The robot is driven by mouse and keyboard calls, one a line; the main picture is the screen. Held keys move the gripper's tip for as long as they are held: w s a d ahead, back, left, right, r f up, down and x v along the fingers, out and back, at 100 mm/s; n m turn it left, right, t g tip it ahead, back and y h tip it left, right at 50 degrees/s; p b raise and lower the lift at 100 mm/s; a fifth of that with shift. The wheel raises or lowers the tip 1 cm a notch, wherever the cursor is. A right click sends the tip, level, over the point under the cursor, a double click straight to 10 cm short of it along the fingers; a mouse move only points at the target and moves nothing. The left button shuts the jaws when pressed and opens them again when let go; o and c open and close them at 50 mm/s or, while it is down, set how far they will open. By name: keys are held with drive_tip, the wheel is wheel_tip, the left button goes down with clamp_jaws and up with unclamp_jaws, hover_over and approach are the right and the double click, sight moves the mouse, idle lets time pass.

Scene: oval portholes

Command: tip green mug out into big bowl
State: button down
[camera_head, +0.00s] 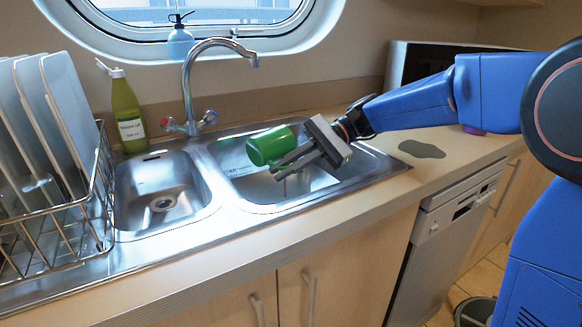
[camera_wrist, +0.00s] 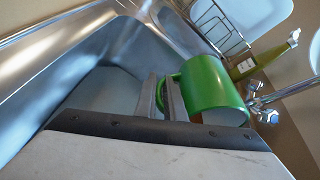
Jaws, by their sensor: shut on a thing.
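The green mug (camera_head: 270,146) is tipped well over onto its side above the big bowl (camera_head: 243,190), the larger right-hand basin of the steel sink. My gripper (camera_head: 287,169) reaches in from the right, with its fingers closed on the mug's handle. In the wrist view the mug (camera_wrist: 207,84) is just right of my fingers (camera_wrist: 161,92), its handle between them. Its mouth faces the lower edge of that picture and shows a pale inside. I cannot tell what, if anything, is still inside. The big bowl's steel wall (camera_wrist: 60,75) also shows there.
The small sink bowl (camera_head: 160,190) is to the left, with a dish rack (camera_head: 95,215) of plates beyond it. The tap (camera_head: 187,90) and a green bottle (camera_head: 127,112) stand behind.

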drive_tip(key=shift+r+g+y, duration=0.2)
drive_tip(key=shift+g+y, duration=0.1)
drive_tip(key=shift+g, duration=0.1)
drive_tip(key=shift+w+r+y, duration=0.1)
drive_tip(key=shift+r+y, duration=0.1)
drive_tip(key=shift+y, duration=0.1)
wheel_tip(320, 180, up, 2)
drive_tip(key=shift+d+r+m+g+y, duration=0.1)
drive_tip(key=shift+m+g+y, duration=0.2)
drive_tip(key=shift+g+y, duration=0.2)
wheel_tip(320, 180, down, 2)
drive_tip(key=shift+f+t+h, duration=0.1)
drive_tip(key=shift+t+h, duration=0.2)
drive_tip(key=shift+h, duration=0.1)
drive_tip(key=shift+s+h, duration=0.2)
drive_tip(key=shift+h, duration=0.2)
drive_tip(key=shift+w+f+n+t+h, duration=0.1)
drive_tip(key=shift+f+n+t+h, duration=0.3)
drive_tip(key=shift+f+t+h, duration=0.3)
drive_tip(key=shift+r, duration=0.1)
